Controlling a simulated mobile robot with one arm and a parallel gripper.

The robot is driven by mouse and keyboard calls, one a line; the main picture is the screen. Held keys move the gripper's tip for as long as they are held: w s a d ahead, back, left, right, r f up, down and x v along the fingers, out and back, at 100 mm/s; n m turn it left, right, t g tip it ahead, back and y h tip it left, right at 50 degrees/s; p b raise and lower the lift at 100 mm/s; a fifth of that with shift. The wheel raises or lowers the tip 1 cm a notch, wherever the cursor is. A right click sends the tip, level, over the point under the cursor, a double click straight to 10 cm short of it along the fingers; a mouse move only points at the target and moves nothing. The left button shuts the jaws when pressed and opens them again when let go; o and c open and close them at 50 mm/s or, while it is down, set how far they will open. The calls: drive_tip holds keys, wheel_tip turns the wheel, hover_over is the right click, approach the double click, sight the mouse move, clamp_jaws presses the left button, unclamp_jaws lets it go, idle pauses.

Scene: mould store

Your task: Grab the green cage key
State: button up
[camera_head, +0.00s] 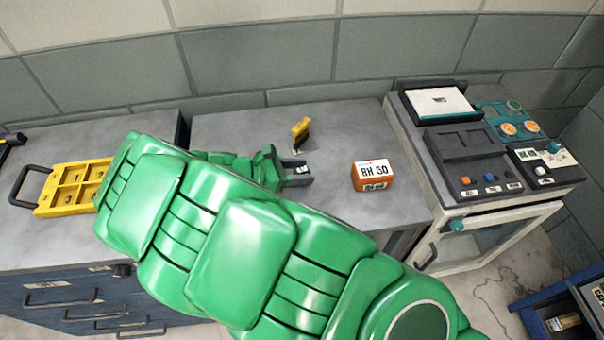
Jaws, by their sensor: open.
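My gripper (301,171) is at the end of my green arm, over the middle bench. Its dark fingers are open and point right. A small pale thing with a dark mark (297,171) shows between or just behind the fingers; I cannot tell what it is. I cannot make out a green cage key for certain. My large green arm covers the front of the bench and could hide small things.
A yellow compartment tray (73,187) with a dark handle lies at left. A yellow-topped dark object (301,128) stands behind my gripper. An orange box marked RH 50 (373,176) sits to its right. A machine with a teal panel (507,122) stands further right.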

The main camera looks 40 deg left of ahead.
drive_tip(key=shift+x, duration=1.45)
drive_tip(key=shift+s, duration=0.1)
clamp_jaws()
